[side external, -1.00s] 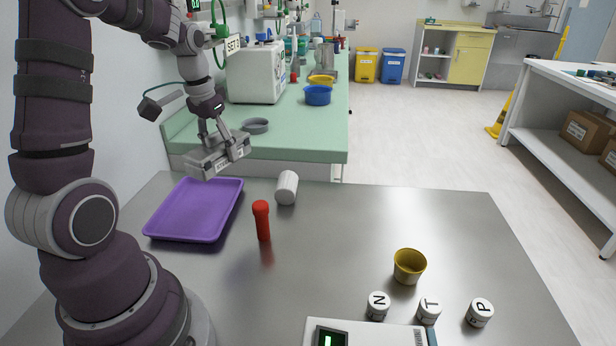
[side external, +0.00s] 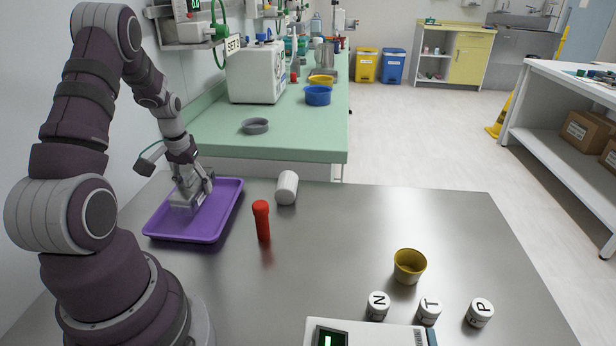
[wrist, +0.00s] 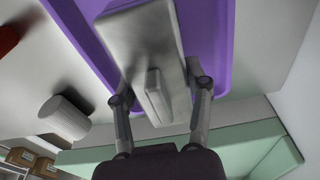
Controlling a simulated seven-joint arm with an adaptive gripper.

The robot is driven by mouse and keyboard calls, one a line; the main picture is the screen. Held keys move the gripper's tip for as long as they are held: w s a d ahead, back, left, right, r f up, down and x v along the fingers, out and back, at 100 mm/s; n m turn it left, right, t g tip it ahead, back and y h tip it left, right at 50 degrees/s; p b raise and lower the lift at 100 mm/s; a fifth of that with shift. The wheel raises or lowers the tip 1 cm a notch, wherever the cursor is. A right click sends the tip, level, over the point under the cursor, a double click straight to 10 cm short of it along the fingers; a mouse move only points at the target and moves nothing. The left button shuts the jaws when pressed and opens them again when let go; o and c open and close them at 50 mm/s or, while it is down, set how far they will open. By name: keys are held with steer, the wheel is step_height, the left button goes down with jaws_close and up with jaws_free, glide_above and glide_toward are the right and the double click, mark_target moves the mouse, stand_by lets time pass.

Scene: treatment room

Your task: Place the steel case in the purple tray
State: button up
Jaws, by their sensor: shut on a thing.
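The purple tray (side external: 222,222) lies on the steel table at the left in the side external view. It also fills the top of the wrist view (wrist: 218,40). The steel case (wrist: 145,40) is a grey metal box with a raised handle, seen from above in the wrist view. My gripper (side external: 190,190) is over the tray, with its fingers on both sides of the handle and shut on it. In the side external view the case (side external: 182,205) is low inside the tray's outline, partly hidden by my gripper. I cannot tell whether it touches the tray floor.
A yellow cup (side external: 409,266) and several lettered white jars (side external: 429,311) are at the front right. The middle of the table is clear.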

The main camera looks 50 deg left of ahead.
steer(key=shift+f, duration=1.5)
steer(key=shift+f, duration=0.15)
steer(key=o, duration=1.2)
steer(key=shift+o, duration=0.2)
